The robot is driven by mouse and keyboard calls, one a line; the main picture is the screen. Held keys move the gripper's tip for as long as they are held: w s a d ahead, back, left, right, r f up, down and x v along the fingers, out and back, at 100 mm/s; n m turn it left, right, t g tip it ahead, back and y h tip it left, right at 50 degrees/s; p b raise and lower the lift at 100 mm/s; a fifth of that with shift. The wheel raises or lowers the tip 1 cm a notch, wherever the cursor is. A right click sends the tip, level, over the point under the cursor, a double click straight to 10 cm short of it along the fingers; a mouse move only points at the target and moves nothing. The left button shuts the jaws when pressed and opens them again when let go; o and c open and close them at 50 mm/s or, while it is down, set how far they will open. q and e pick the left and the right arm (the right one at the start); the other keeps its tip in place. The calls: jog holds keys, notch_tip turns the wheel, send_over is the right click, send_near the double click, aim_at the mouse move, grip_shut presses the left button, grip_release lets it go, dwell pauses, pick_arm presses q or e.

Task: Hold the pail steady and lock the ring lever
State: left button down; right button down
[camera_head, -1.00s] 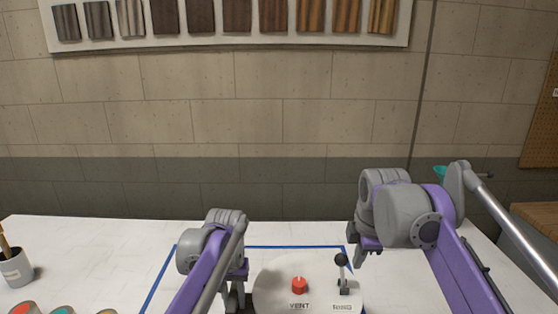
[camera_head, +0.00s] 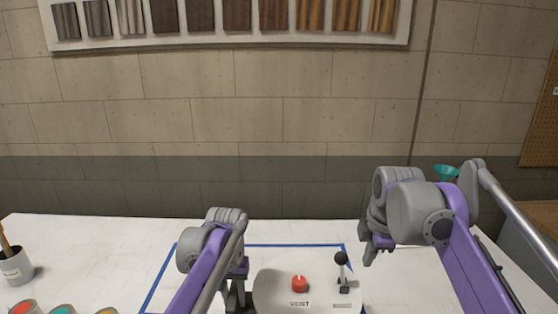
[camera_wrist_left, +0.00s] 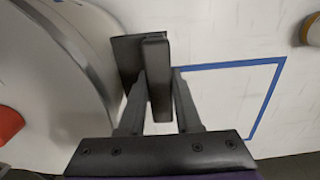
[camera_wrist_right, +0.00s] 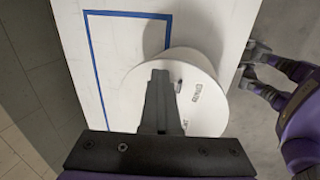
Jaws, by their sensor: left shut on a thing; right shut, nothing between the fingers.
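The pail (camera_head: 272,293) stands on the table with a pale lid that carries a red vent knob (camera_head: 300,284). The ring lever (camera_head: 342,270), with a black ball on top, stands upright at the lid's right side. My left gripper (camera_head: 236,298) is at the pail's left side; in the left wrist view (camera_wrist_left: 157,85) it is shut on a dark grip block beside the pail's wall. My right gripper (camera_head: 374,254) is shut and empty, to the right of the lever and apart from it. In the right wrist view its fingers (camera_wrist_right: 160,80) hide part of the lid.
A blue tape outline (camera_head: 205,246) surrounds the pail's area. A brush cup (camera_head: 16,268) and several small paint tins (camera_head: 62,310) stand at the left. The table (camera_head: 110,245) is clear behind the pail. A wall stands beyond.

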jog(key=shift+d, duration=0.15)
jog(key=shift+d, duration=0.85)
jog(key=c, duration=1.1)
grip_release()
jog(key=shift+r, duration=0.1)
